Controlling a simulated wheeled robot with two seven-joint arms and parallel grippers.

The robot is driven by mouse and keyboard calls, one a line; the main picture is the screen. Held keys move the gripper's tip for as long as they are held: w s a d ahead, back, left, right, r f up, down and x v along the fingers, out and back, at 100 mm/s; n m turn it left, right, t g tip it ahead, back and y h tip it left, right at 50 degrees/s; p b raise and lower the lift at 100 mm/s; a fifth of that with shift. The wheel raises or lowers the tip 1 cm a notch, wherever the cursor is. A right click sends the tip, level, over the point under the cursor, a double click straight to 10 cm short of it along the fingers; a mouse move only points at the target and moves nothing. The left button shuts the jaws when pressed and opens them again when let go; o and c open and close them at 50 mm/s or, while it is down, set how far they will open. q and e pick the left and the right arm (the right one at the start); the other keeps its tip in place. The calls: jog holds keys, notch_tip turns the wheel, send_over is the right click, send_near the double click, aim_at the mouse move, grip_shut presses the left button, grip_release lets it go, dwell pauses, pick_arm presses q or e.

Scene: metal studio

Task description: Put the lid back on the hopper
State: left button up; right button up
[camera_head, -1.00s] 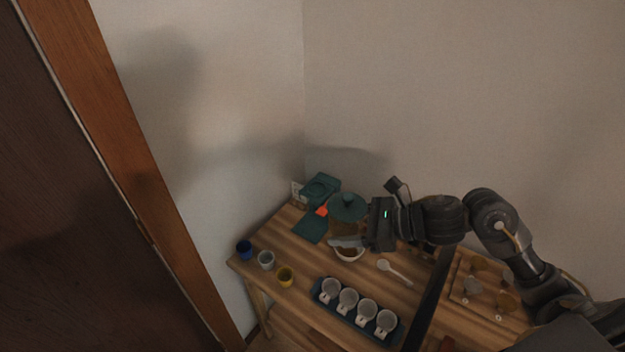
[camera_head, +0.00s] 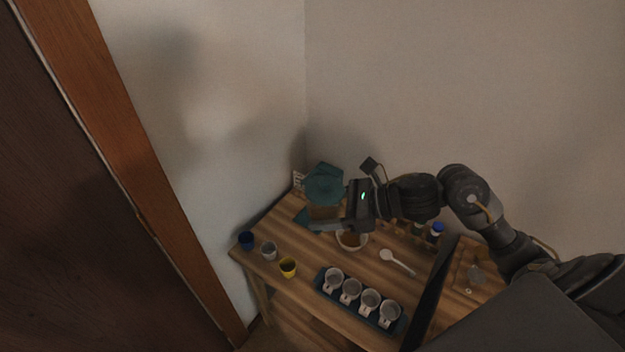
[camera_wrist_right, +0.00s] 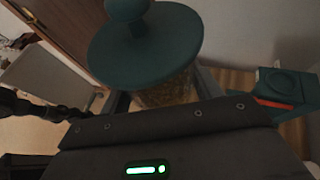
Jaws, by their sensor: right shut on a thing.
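The hopper (camera_wrist_right: 165,92) is a clear jar with brown, grainy contents; in the head view it is a brownish shape (camera_head: 322,212). The lid (camera_wrist_right: 146,45), a round teal disc with a knob, sits over the hopper's top; its seating edge is hidden from above. In the head view the lid (camera_head: 324,188) overlaps the teal grinder behind it. My right gripper (camera_head: 328,226) is shut on the hopper, one finger on each side, and holds it above the table. The teal grinder (camera_wrist_right: 283,86) with an orange part is to the right in the wrist view. My left gripper is not in view.
Walls close in behind. A blue-capped bottle (camera_head: 437,231) is at right.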

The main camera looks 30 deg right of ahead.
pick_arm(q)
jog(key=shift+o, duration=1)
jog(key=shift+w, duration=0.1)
pick_arm(e)
jog(key=shift+s, duration=0.15)
pick_arm(q)
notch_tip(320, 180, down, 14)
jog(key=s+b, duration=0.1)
jog(key=b, duration=1.3)
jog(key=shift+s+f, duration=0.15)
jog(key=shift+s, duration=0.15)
pick_arm(e)
jog(key=w+d+m+t+h, duration=0.3)
jog(key=w+d, duration=0.3)
jog(key=w, duration=0.5)
jog(key=shift+w+m+t+h, duration=0.4)
jog(key=shift+m+h, duration=0.2)
jog(key=shift+m, duration=0.3)
